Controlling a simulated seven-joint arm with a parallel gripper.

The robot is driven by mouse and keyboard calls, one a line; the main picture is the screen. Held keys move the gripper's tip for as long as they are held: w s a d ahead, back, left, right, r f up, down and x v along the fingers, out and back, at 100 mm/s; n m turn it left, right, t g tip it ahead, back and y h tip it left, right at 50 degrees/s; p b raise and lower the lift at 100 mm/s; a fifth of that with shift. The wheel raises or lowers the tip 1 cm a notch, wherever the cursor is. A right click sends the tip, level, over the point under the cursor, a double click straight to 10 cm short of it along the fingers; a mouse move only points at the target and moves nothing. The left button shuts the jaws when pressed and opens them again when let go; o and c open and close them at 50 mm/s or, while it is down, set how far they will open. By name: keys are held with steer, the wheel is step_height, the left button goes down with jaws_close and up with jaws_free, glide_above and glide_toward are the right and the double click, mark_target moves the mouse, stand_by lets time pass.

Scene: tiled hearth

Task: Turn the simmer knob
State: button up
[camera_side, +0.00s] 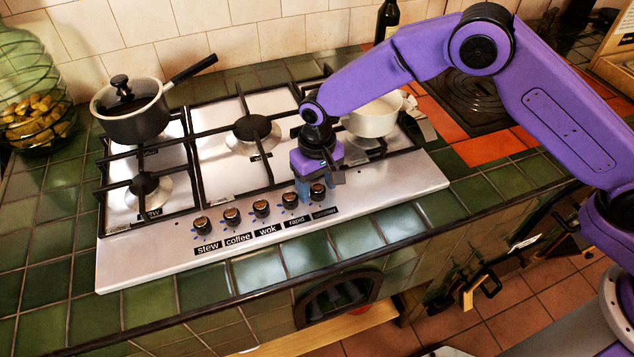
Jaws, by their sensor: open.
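The simmer knob (318,191) is the rightmost of several dark knobs with brownish tops on the front panel of the steel gas hob (150,262). A black label reading "simmer" (325,212) lies in front of it. My gripper (318,182) points down over the simmer knob and is open. Its fingers partly hide the knob's back and upper part. I cannot tell whether the fingers touch the knob. The rapid knob (290,200) is close to the left of my gripper.
The wok (261,208), coffee (232,215) and stew (202,225) knobs continue leftward. A lidded pot (135,120) stands on the back-left burner. A cream pot (373,118) sits behind my gripper. A glass jar (32,85) and a dark bottle (387,20) stand further back.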

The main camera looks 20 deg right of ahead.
steer(key=c, duration=1.1)
steer(key=shift+o, duration=0.3)
steer(key=shift+n, duration=0.3)
steer(key=n, duration=1.3)
steer(key=shift+s+a, duration=0.1)
steer(key=o, duration=1)
